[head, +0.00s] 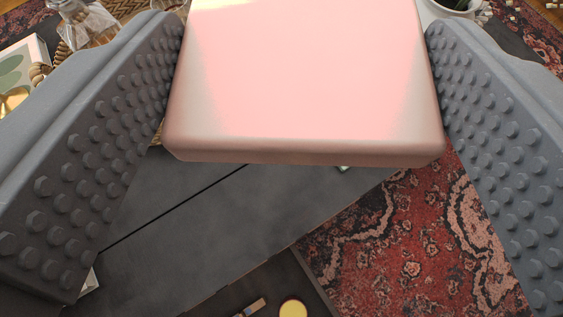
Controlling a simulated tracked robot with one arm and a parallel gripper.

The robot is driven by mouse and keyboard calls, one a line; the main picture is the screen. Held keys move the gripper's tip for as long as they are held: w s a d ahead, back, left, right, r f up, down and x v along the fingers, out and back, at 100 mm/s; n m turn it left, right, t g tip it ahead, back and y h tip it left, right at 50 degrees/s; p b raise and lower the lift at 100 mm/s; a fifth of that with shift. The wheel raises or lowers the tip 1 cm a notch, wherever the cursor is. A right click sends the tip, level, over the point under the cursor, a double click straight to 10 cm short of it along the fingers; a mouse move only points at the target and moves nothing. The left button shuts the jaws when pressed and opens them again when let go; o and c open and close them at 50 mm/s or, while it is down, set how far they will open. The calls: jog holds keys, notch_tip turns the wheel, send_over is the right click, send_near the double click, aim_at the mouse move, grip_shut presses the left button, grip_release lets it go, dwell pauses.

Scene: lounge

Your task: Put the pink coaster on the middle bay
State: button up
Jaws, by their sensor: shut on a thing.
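The pink coaster (305,80) is a flat, rounded square block that fills the upper middle of the head view. My gripper (305,75) is shut on it, with one studded grey finger against its left side and the other against its right side. The coaster is held above a dark grey table (200,220). I cannot make out the middle bay; the coaster and fingers hide much of the view.
A dark tray (265,285) with a yellow round thing (293,310) is at the bottom. A glass vessel (88,22) stands at the upper left, near a box with green shapes (15,70). A white pot (450,9) is at the upper right. A red patterned rug (410,240) lies below.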

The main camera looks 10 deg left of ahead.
jog(key=d+f+n+y+b, duration=0.15)
jog(key=d+f, duration=0.25)
jog(key=f, duration=0.4)
jog(key=d+f+n+y+b, duration=0.1)
jog(key=d+f+n+y, duration=0.15)
jog(key=f, duration=0.55)
jog(key=s+f+n+g+y+b, duration=0.1)
jog(key=s+f+y, duration=0.1)
jog(key=s+f, duration=0.3)
jog(key=s+a+f+n+g+y+b, duration=0.1)
jog(key=s+f+n+g+y, duration=0.1)
jog(key=s+f, duration=0.3)
notch_tip(320, 180, down, 4)
jog(key=shift+a+f+n+b, duration=0.15)
jog(key=shift+f+n+b, duration=0.15)
jog(key=shift+b, duration=0.1)
jog(key=b, duration=0.3)
send_over(283, 198)
jog(key=s, duration=0.1)
jog(key=shift+s+d+f, duration=0.1)
jog(key=shift+d+f, duration=0.2)
jog(key=shift+f, duration=0.35)
jog(key=f, duration=0.1)
jog(key=f+b, duration=0.1)
jog(key=w, duration=0.1)
jog(key=shift+a+f+b, duration=0.25)
jog(key=shift+f+b, duration=0.1)
jog(key=shift+f, duration=0.05)
jog(key=shift+w+f, duration=0.1)
jog(key=shift+f, duration=0.15)
